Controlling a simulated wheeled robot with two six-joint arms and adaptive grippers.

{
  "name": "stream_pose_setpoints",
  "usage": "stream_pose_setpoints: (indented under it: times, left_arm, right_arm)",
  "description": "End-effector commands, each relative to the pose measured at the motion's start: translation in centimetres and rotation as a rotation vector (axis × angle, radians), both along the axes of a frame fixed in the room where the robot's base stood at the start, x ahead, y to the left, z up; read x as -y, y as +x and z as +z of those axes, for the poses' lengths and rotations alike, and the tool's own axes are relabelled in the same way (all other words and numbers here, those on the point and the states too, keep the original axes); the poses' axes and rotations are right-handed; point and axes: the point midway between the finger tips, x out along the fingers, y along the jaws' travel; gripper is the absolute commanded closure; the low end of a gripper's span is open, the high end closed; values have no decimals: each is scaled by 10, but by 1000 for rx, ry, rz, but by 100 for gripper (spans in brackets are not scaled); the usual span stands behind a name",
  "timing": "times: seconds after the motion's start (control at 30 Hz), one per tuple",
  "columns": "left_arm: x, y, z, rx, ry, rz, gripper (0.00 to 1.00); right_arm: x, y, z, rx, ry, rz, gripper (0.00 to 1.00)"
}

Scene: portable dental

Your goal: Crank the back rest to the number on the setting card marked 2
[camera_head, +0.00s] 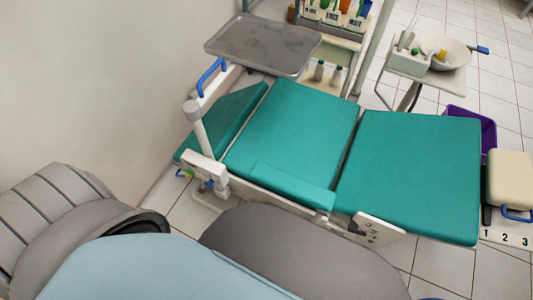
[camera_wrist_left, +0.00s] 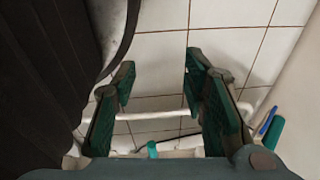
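The portable dental chair has teal cushions: a tilted left section (camera_head: 222,125), a middle section (camera_head: 290,130) and a right section (camera_head: 410,175). Which one is the back rest is unclear. A white plate (camera_head: 376,232) with small dark marks hangs at the near side. No card marked 2 is clearly identifiable. A small blue part (camera_head: 208,185) sits low on the chair's left frame; I cannot tell if it is a crank. My left gripper (camera_wrist_left: 157,85) is open and empty above floor tiles. My right gripper is out of view.
A grey tray (camera_head: 262,45) stands over the chair's far left, beside a blue handle (camera_head: 211,76). A bowl (camera_head: 445,50), purple bin (camera_head: 472,126) and beige case (camera_head: 510,180) stand at right. A white tube (camera_wrist_left: 165,116) crosses beyond my left fingers. A wall closes the left.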

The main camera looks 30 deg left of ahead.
Motion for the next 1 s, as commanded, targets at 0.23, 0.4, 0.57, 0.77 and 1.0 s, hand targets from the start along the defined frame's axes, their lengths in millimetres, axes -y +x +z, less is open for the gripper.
stream_pose_setpoints:
  times: [0.23,0.4,0.57,0.77,1.0]
  left_arm:
    - [11,79,-105,542,-19,-17,60]
    - [20,122,-118,1038,-33,-43,60]
    - [23,125,-97,1335,-34,-50,60]
    - [23,137,-77,1426,-31,-52,60]
    - [22,202,-77,1426,-31,-50,60]
  right_arm:
    - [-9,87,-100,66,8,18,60]
    - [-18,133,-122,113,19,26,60]
    - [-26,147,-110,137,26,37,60]
    - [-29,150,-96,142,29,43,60]
    - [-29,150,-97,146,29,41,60]
